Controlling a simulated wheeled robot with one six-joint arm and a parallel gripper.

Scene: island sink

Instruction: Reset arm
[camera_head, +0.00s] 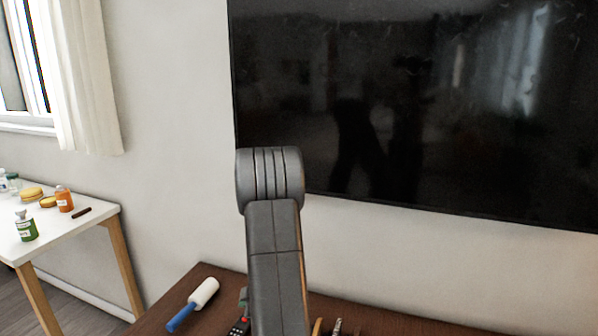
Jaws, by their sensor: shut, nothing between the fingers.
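My dark grey arm (275,265) rises from the bottom middle of the head view, with a rounded joint (270,180) at its top in front of the wall and the lower left of a black screen. My gripper is not in view. The arm hides part of the brown wooden surface behind it.
The brown surface (160,318) holds a white-and-blue lint roller (195,303), a dark remote (239,327) and small items partly behind my arm. A white table (85,232) at left holds bottles and yellow items. The large black screen (420,100) is on the wall.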

